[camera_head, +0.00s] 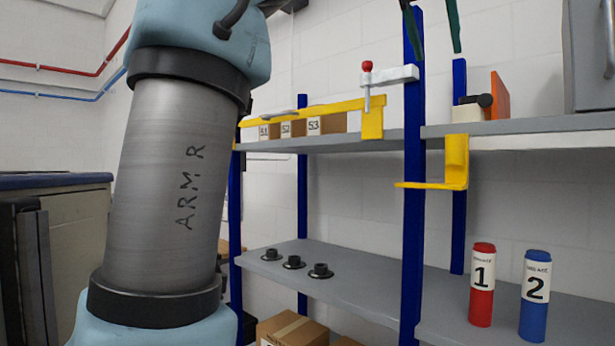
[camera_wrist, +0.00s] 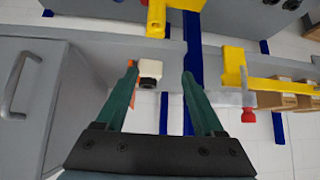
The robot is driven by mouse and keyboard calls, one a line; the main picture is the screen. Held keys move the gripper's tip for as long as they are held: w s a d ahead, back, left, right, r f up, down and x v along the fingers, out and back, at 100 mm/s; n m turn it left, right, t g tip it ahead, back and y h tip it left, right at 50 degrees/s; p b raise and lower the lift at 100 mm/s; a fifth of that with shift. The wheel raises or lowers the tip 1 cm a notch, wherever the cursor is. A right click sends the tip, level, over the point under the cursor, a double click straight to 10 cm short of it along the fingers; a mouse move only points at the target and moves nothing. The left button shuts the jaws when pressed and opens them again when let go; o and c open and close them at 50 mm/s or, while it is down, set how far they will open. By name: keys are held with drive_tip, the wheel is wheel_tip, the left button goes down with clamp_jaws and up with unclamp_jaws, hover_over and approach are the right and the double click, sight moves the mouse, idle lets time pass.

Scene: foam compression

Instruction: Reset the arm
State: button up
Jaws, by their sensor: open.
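My gripper (camera_head: 438,56) shows at the top of the head view as two dark green fingers, pointing down and spread apart above the upper shelf. In the wrist view my gripper (camera_wrist: 159,72) is open, with nothing held between the fingers. A white block with a black cylinder (camera_wrist: 151,68) appears between the fingertips in that view; I see no contact. In the head view this white block (camera_head: 467,113) stands on the upper shelf (camera_head: 540,124), beside an orange panel (camera_head: 499,96). My grey arm link marked "ARM R" fills the left of the head view. The wrist-side links are out of frame.
A yellow bar (camera_head: 290,112) with a red-knobbed white clamp (camera_head: 395,75) lies along the shelf by several small boxes. A yellow bracket (camera_head: 456,160) juts from the shelf front. Red (camera_head: 482,285) and blue (camera_head: 535,295) cylinders stand below. A grey cabinet (camera_head: 590,55) stands right.

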drive_tip(key=w+a+f+n+g+y, duration=0.1)
drive_tip(key=w+a+f, duration=0.1)
drive_tip(key=w+f, duration=0.5)
drive_tip(key=w+a+f+y, duration=0.1)
drive_tip(key=w+a+f, duration=0.1)
drive_tip(key=f, duration=0.9)
drive_tip(key=w+a+f+n+g+y, duration=0.1)
drive_tip(key=a+f, duration=0.3)
drive_tip(key=f, duration=0.4)
drive_tip(key=w+a+f+n+y, duration=0.1)
drive_tip(key=a+f, duration=0.3)
drive_tip(key=f, duration=0.4)
drive_tip(key=s+a+f+n+g+b, duration=0.1)
drive_tip(key=s+a+f, duration=0.4)
drive_tip(key=f, duration=0.5)
drive_tip(key=s+a+f+n+g+b, duration=0.1)
drive_tip(key=s+a+f+b, duration=0.1)
drive_tip(key=s+a+f, duration=0.3)
drive_tip(key=s+a+f+n+g+y+b, duration=0.1)
drive_tip(key=s+a+f, duration=0.3)
drive_tip(key=f, duration=1)
drive_tip(key=a+b, duration=0.1)
drive_tip(key=a, duration=0.2)
drive_tip(key=shift+s+a+f+n+b, duration=0.25)
drive_tip(key=shift+s+f+n+b, duration=0.05)
drive_tip(key=shift+s+f, duration=0.1)
